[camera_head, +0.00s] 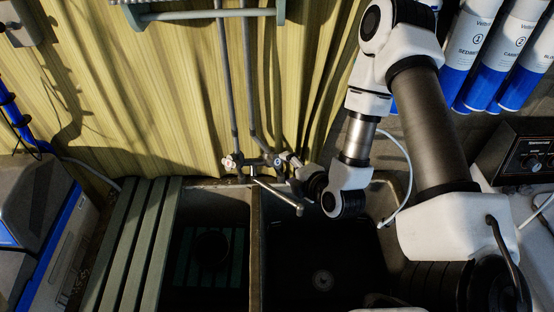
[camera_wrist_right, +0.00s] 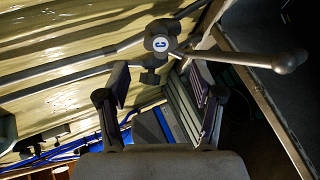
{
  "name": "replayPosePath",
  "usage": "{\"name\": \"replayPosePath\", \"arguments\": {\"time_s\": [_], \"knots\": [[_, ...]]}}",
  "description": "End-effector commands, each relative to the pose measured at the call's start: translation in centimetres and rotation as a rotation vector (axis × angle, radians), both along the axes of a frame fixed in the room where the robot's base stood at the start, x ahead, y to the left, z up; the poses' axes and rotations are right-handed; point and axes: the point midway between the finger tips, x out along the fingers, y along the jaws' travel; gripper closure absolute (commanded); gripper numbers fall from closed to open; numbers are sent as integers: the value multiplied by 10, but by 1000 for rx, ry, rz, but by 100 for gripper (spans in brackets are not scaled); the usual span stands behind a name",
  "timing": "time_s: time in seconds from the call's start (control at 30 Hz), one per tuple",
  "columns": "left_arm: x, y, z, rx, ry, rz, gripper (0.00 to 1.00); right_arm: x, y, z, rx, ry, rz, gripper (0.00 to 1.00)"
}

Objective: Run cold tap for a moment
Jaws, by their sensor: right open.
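The wall tap (camera_head: 258,163) has two metal pipes, two small handles and a long spout (camera_head: 285,197) reaching over the double sink. Its cold handle shows in the right wrist view as a round knob with a blue C cap (camera_wrist_right: 162,44). My right gripper (camera_head: 290,163) is at the tap's right-hand handle in the head view. In the wrist view the gripper (camera_wrist_right: 160,78) is open, its two fingers apart, with the cold knob just beyond the fingertips and between their lines. I cannot tell if they touch. My left gripper is out of view.
The dark right basin (camera_head: 322,262) lies under my right arm. Green slats (camera_head: 128,245) cover the left side of the sink. Blue-and-white filter cylinders (camera_head: 472,45), a black control box (camera_head: 515,155) and a white hose (camera_head: 408,165) are on the right.

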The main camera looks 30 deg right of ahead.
Motion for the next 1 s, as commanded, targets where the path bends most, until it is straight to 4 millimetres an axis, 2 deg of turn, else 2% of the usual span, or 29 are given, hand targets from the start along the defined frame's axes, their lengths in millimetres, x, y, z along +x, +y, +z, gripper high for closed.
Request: {"name": "replayPosePath", "arguments": {"time_s": [0.03,0.1,0.5,0.53,0.6,0.63,1.0], "knots": [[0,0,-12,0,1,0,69,7,0,-8,-2,-4,0,33],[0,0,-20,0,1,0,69,16,-1,-13,-3,-5,0,33],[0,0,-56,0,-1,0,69,69,-4,-41,-2,-3,0,33],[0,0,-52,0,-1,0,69,69,-4,-37,-1,-1,-1,40],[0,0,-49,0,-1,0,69,67,-4,-35,0,0,-1,64],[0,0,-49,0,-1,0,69,67,-4,-35,0,1,-1,67],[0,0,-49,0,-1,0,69,67,-4,-35,0,0,-2,67]]}}
